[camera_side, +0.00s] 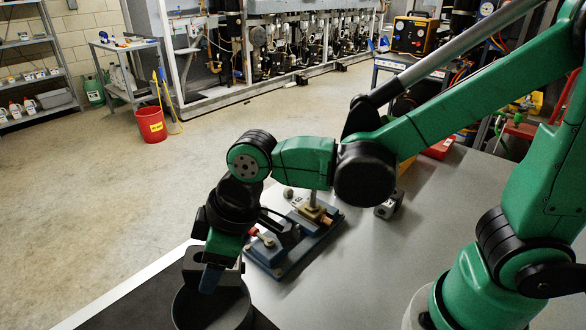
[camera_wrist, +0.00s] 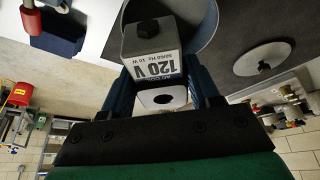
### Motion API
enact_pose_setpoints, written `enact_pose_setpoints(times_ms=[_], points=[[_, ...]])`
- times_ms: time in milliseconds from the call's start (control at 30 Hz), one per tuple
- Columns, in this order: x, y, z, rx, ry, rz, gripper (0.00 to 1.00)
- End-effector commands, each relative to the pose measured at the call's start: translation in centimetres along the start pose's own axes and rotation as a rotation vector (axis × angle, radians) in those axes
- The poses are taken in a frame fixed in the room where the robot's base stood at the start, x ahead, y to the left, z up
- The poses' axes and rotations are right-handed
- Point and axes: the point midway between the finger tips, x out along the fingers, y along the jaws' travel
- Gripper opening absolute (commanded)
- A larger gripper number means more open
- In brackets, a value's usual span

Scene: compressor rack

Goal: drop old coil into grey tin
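The old coil (camera_wrist: 155,42), a grey box with a "120 V" label and a hole through a pale face, sits between the blue fingers of my gripper (camera_wrist: 163,80) in the wrist view. My gripper is shut on it. The grey tin (camera_wrist: 205,35) lies beyond the coil in that view. In the side view my gripper (camera_side: 211,279) points down over the mouth of the grey tin (camera_side: 212,312) at the bottom left. The coil is hidden there by the gripper.
A blue-based valve fixture (camera_side: 290,240) stands right of the tin. Another grey coil-like block (camera_side: 388,207) rests on the bench behind it. A pale round disc with a dark centre (camera_wrist: 264,58) lies on the dark mat. The bench's right side is mostly clear.

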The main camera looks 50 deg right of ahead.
Motion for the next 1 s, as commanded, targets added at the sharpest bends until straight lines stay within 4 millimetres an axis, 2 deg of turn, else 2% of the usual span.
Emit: enact_pose_setpoints(times_ms=[33,100,133,533,800,1000], points=[[0.0,0.0,0.0,0.0,0.0,0.0,0.66],[0.0,0.0,0.0,0.0,0.0,0.0,0.86],[0.0,0.0,0.0,0.0,0.0,0.0,0.92],[-0.6,0.0,0.0,0.0,0.0,0.0,0.92],[-3.7,0.0,0.0,0.001,0.0,0.001,0.92],[-5.3,0.0,0.0,0.001,0.0,0.0,0.92]])
